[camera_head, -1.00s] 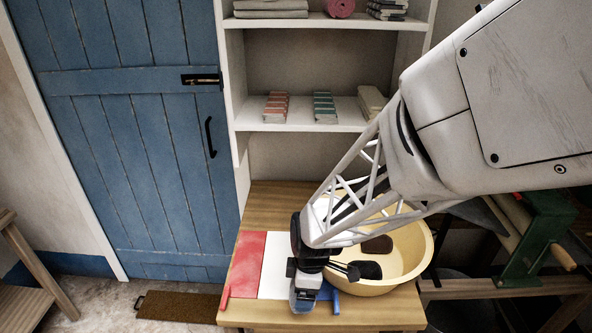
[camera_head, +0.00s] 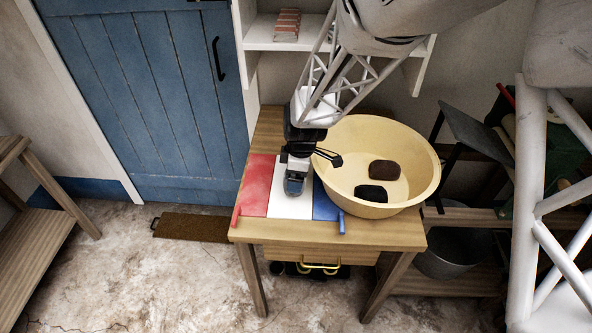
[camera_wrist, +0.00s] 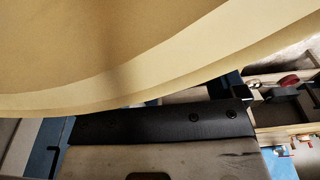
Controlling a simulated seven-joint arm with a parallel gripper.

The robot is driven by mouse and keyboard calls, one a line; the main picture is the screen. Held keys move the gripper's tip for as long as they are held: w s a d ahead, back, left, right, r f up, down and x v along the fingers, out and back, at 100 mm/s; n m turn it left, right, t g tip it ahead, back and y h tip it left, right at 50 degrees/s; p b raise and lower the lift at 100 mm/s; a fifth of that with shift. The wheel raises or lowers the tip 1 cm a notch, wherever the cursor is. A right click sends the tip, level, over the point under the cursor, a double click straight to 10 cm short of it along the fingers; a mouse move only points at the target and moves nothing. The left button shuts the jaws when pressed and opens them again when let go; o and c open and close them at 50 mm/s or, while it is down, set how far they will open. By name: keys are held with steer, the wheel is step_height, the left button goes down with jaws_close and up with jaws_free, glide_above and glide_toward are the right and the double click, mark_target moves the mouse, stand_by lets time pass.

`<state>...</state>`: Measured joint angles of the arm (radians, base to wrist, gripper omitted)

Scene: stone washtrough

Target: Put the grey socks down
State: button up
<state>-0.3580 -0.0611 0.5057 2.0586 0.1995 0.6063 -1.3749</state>
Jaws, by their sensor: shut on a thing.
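My gripper (camera_head: 295,182) points down over the white panel of the red, white and blue mat on the small wooden table. It is shut on a small grey-blue bundle (camera_head: 293,187), which looks like the grey socks. The jaws hide much of it. I cannot tell whether the bundle touches the panel. The red panel (camera_head: 256,183) lies left of the gripper and the blue panel (camera_head: 326,204) right of it. The wrist view shows no fingertips or socks clearly.
A yellow basin (camera_head: 428,184) stands close right of the gripper, holding a brown bundle (camera_head: 385,173) and a black bundle (camera_head: 371,193). Its wall fills the top of the wrist view (camera_wrist: 120,50). Shelves (camera_head: 258,35) stand behind the table.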

steer(key=shift+w+a, duration=0.1)
steer(key=shift+w, duration=0.25)
steer(key=shift+f, duration=1.75)
steer(key=shift+f, duration=0.1)
steer(key=o, duration=0.7)
steer(key=r, duration=0.4)
steer(key=d+r, duration=0.1)
steer(key=r, duration=0.7)
steer(key=shift+d, duration=0.2)
